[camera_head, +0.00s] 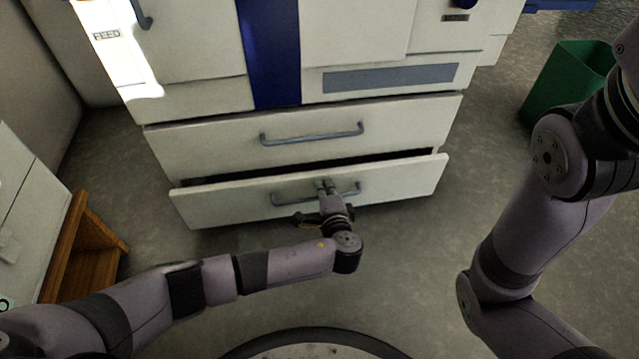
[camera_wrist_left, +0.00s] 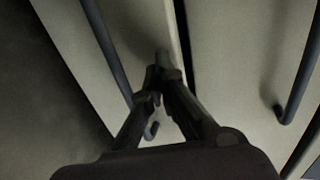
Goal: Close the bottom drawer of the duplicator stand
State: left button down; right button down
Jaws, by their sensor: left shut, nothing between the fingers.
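The duplicator stand's bottom drawer (camera_head: 225,204) is partly open, with a dark gap along its top edge. Its front is cream with a grey bar handle (camera_head: 285,200). My left gripper (camera_head: 325,186) is at the middle of this front, by the handle. In the left wrist view the gripper's fingers (camera_wrist_left: 163,72) are closed together with nothing between them, at the drawer front (camera_wrist_left: 85,65) near its top edge. I cannot tell whether the tips touch it. The bottom drawer's handle (camera_wrist_left: 104,42) runs beside and behind the fingers. My right gripper is not in view.
The upper drawer (camera_head: 210,148) above is shut and has its own handle (camera_head: 312,135). A green bin (camera_head: 566,85) stands at the right. A wooden piece of furniture (camera_head: 85,250) is at the left. Bare floor (camera_head: 415,250) lies in front of the stand.

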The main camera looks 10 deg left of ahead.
aim_at(321, 177)
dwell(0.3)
pick_arm(q)
jog(key=w, duration=0.1)
jog(key=w+a, duration=0.1)
jog(key=w, duration=0.2)
jog(key=shift+w+a+b, duration=0.25)
jog(key=shift+w+b, duration=0.05)
jog(key=shift+w, duration=0.1)
jog(key=shift+r, duration=0.1)
jog(key=shift+w+a, duration=0.1)
